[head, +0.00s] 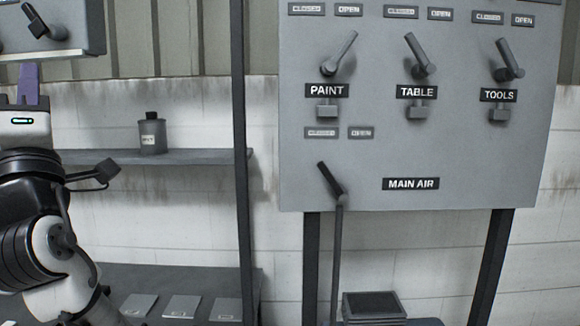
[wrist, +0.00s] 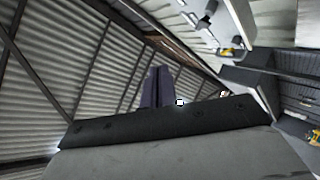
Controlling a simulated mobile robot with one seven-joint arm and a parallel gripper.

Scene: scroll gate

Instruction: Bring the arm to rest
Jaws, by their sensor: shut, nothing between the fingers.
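My gripper (head: 28,82) is at the left edge of the head view, pointing up beside the shelf, well left of the grey valve panel. Its purple fingers are together with nothing between them. They also show shut in the wrist view (wrist: 155,88), pointing toward the corrugated wall and roof. The fingertips sit just below a grey box in the head view; I cannot tell the gap in depth. My arm rises from the lower left, bent.
The panel (head: 465,130) has PAINT (head: 340,55), TABLE (head: 417,55), TOOLS (head: 508,60) and MAIN AIR (head: 330,181) levers. PAINT leans right, the others left. The grey box (head: 75,25) hangs at upper left.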

